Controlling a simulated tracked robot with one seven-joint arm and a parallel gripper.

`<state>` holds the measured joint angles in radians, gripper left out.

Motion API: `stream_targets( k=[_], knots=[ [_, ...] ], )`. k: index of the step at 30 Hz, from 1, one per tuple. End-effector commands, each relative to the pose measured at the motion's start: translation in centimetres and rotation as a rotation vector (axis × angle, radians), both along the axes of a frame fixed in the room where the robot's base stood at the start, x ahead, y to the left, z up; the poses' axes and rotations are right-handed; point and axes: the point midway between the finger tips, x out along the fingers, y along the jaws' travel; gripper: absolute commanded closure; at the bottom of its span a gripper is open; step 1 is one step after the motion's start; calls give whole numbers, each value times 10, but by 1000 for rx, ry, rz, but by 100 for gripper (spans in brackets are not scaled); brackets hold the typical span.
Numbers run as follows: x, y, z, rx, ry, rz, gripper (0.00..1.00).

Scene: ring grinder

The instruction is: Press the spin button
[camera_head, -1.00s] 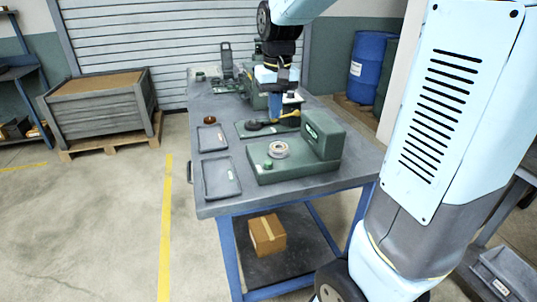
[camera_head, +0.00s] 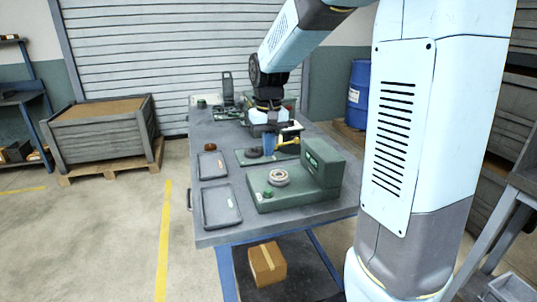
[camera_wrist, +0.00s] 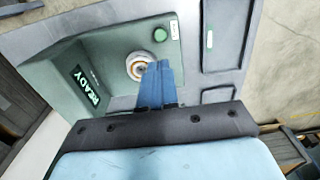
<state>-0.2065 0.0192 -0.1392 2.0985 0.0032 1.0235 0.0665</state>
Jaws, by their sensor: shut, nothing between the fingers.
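A green machine (camera_head: 318,165) with a lit READY display (camera_wrist: 86,87) stands at the front of the table. A pale metal ring (camera_head: 279,177) sits on it; the ring also shows in the wrist view (camera_wrist: 138,66). A round green button (camera_head: 268,192) is on the machine's base, in front of the ring; it also shows in the wrist view (camera_wrist: 160,34). My gripper (camera_head: 268,155), with blue fingers, is shut and empty. It is above the table behind the ring and apart from the button. In the wrist view its fingertips (camera_wrist: 158,66) overlap the ring's edge.
Two shallow grey trays, a far one (camera_head: 212,166) and a near one (camera_head: 221,207), lie left of the machine. A brown ring (camera_head: 209,147) lies behind them. A second green station with a dark ring (camera_head: 254,153) is behind the machine. A cardboard box (camera_head: 268,263) is on the lower shelf.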

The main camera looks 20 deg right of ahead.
Motion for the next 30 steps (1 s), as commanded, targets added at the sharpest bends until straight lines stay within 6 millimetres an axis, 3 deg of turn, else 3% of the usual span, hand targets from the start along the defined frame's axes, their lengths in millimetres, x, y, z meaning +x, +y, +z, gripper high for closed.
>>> stream_targets(
  k=[12, 18, 30],
  knots=[
    [-1, 0, -75, -1, 6, 1, 100],
    [-1, 0, -103, -1, 3, 0, 100],
    [0, 0, -120, 0, 1, 0, 100]
  ],
)
